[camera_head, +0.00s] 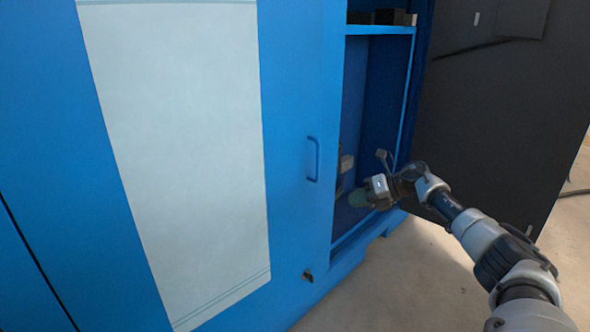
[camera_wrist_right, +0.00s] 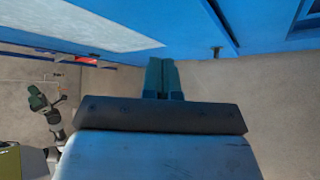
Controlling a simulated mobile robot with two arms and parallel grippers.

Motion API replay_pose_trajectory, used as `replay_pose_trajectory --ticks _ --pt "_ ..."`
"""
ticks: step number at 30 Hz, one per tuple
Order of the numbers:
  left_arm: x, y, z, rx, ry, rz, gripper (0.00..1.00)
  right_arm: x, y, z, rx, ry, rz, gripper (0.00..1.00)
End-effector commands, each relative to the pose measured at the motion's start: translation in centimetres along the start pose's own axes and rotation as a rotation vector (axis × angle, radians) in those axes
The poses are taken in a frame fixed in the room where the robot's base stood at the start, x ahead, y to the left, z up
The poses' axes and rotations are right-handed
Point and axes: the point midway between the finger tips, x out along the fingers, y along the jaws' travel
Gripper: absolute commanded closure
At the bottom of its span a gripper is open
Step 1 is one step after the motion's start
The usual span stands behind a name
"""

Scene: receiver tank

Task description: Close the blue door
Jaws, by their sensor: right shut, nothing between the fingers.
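A blue panel with a blue bar handle (camera_head: 313,160) and a large pale panel (camera_head: 180,150) fills the left and middle of the head view. To its right is an open compartment (camera_head: 385,100) with blue walls. I cannot tell from this view how the blue door (camera_head: 290,70) is hung. My right gripper (camera_head: 358,198) is in front of the compartment opening, low and to the right of the handle. Its greenish fingers also show in the right wrist view (camera_wrist_right: 163,78), shut together and empty, apart from the handle.
A large dark grey panel (camera_head: 500,120) stands at the right of the compartment. A shelf (camera_head: 378,30) with dark boxes is at its top. Bare floor (camera_head: 430,280) lies in front.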

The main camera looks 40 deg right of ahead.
Motion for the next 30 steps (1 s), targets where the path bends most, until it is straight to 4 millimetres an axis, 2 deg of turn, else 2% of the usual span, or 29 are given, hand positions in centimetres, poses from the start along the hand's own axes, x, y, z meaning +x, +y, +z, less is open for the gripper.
replay_pose_trajectory --ticks 1,5,8,9,11,15,19,21,24,30 --pt "0.6 -0.3 1.3 0.006 -0.159 -0.007 0.0 -0.3 2.5 0.6 -0.157 0.058 -0.073 1.0" --pt "-1.7 -1.2 6.7 0.017 -0.57 -0.027 0.0 0.3 6.1 0.5 -0.574 0.19 -0.237 1.0" --pt "-5.2 -1.9 9.9 0.02 -0.887 -0.046 0.0 0.5 9.2 0.5 -0.914 0.28 -0.331 1.0" --pt "-6.9 -2.2 10.8 0.02 -1.012 -0.054 0.0 0.5 10.6 0.5 -1.054 0.312 -0.361 1.0" --pt "-9.7 -2.6 11.7 0.019 -1.196 -0.067 0.0 0.6 12.7 0.4 -1.26 0.355 -0.396 1.0" --pt "-16.0 -3.2 12.1 0.01 -1.565 -0.094 0.0 0.7 17.5 -0.1 -1.682 0.421 -0.441 1.0" --pt "-20.1 -3.4 11.4 0.001 -1.791 -0.11 0.0 0.8 20.7 -0.8 -1.944 0.44 -0.453 1.0" --pt "-21.4 -3.4 11.1 -0.002 -1.86 -0.115 0.0 0.9 21.6 -1.1 -2.023 0.444 -0.457 1.0" --pt "-22.2 -3.5 11.0 -0.005 -1.905 -0.119 0.0 1.2 22.0 -1.3 -2.074 0.443 -0.458 1.0" --pt "-22.3 -3.5 11.0 -0.005 -1.908 -0.119 0.0 3.4 20.9 -1.0 -2.075 0.439 -0.458 1.0"
